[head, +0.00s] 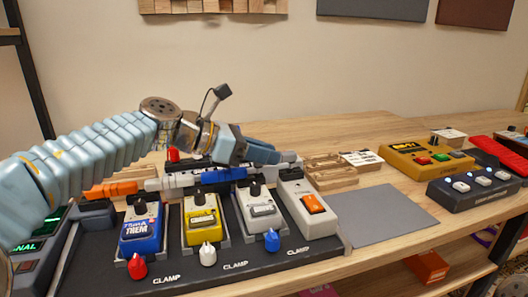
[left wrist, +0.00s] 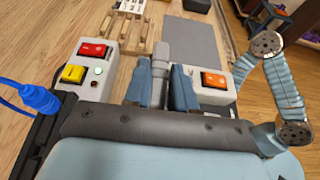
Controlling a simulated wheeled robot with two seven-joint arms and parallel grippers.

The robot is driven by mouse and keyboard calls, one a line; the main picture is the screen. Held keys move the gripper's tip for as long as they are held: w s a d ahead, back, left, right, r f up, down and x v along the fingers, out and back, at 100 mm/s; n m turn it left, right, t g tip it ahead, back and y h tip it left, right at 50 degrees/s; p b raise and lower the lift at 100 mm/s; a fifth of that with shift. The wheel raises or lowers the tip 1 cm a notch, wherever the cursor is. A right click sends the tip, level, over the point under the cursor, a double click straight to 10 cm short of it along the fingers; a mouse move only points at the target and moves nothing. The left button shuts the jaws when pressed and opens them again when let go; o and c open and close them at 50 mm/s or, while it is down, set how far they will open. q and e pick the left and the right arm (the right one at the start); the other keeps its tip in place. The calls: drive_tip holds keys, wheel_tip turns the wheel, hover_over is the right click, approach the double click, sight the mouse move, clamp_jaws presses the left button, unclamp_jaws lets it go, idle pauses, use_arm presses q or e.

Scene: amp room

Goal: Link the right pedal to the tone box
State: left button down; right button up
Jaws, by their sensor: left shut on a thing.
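My left gripper (head: 276,155) reaches over the back of the pedal board; its blue fingers (left wrist: 164,92) are shut on a grey plug (left wrist: 160,62), which points away from the wrist. The plug's tip also shows in the head view (head: 290,156). The right pedal (head: 259,208), light grey with a black knob, stands in the board's right clamp, in front of the gripper. A light box with an orange switch (head: 294,194) stands right of it, possibly the tone box; it also shows in the left wrist view (left wrist: 213,93). The plug appears apart from it. My right gripper is not visible.
A blue pedal (head: 140,232) and a yellow pedal (head: 201,224) stand further left. Orange, white and blue plugs lie behind them. A grey mat (head: 385,218) lies clear at right. Yellow (head: 428,158) and dark (head: 472,191) switch boxes stand beyond it.

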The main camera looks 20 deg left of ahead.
use_arm(q)
drive_tip(key=shift+f+b, duration=0.45)
drive_tip(key=shift+f, duration=0.4)
idle(0.7)
